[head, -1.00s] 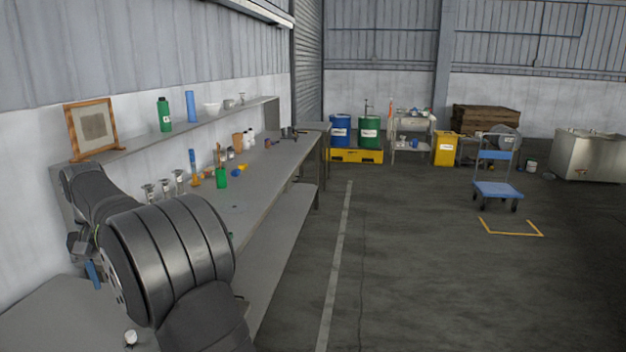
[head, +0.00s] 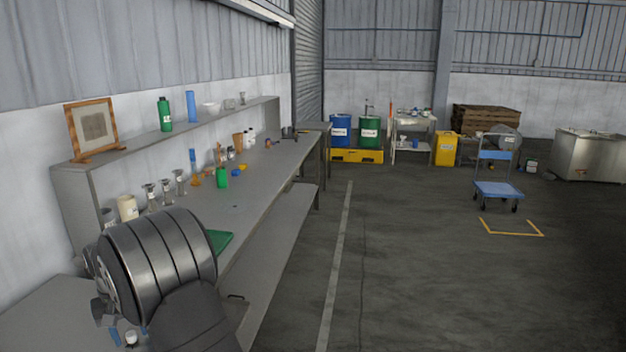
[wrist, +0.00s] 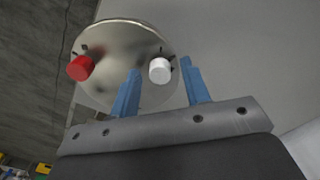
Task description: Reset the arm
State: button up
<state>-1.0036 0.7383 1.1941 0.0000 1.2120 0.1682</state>
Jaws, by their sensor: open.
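My gripper (wrist: 158,82) shows in the wrist view as two blue fingers standing apart, open with nothing clasped. Beyond the fingers is a round metal plate or lid (wrist: 115,45) with a red cap (wrist: 80,68) on its left and a white cap (wrist: 160,70) on its right. The white cap appears between the fingertips in the picture, but I cannot tell how far beyond them it is. In the head view the blue fingers (head: 116,335) show low at the left, next to a small white-topped item (head: 131,338). My arm hides part of the bench there.
A long grey bench (head: 262,190) runs along the left wall. It carries a green mat (head: 218,242), several glass vessels and a green bottle (head: 222,178). A shelf (head: 140,150) above holds a framed picture (head: 91,130). The floor to the right is mostly clear.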

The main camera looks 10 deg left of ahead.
jog(key=n, duration=0.4)
jog(key=shift+r, duration=0.15)
jog(key=n, duration=0.4)
jog(key=shift+n, duration=0.3)
jog(key=shift+r, duration=3)
jog(key=o, duration=1.2)
jog(key=shift+o, duration=0.3)
jog(key=w+d+r+y, duration=0.2)
jog(key=w+d+r, duration=0.2)
jog(key=d+r, duration=0.6)
notch_tip(320, 180, up, 2)
jog(key=shift+w+r, duration=0.25)
jog(key=shift+w, duration=0.15)
jog(key=d+r+y, duration=0.3)
jog(key=d+r, duration=0.8)
jog(key=x, duration=0.9)
jog(key=shift+s+f, duration=0.15)
jog(key=shift+f, duration=0.1)
